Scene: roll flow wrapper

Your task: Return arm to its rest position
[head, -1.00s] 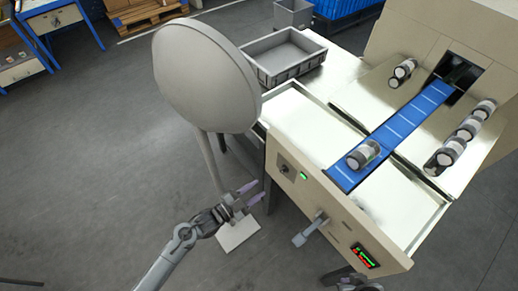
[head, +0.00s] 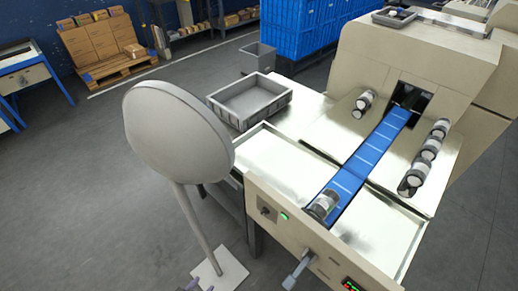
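My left gripper (head: 200,287) shows only at the bottom edge, where its fingertips stand apart with nothing seen between them. It is low, in front of the white base of the round grey disc stand, away from the machine. The rest of my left arm is out of the picture. On the wrapper, one roll (head: 322,204) lies at the near end of the blue belt (head: 364,160). Another roll (head: 363,103) is on the left metal plate, and several rolls (head: 424,157) lie in a row on the right plate.
The round disc stand (head: 180,135) rises left of the machine. A grey crate (head: 250,101) sits open and empty on the machine's left table. Open floor lies to the left.

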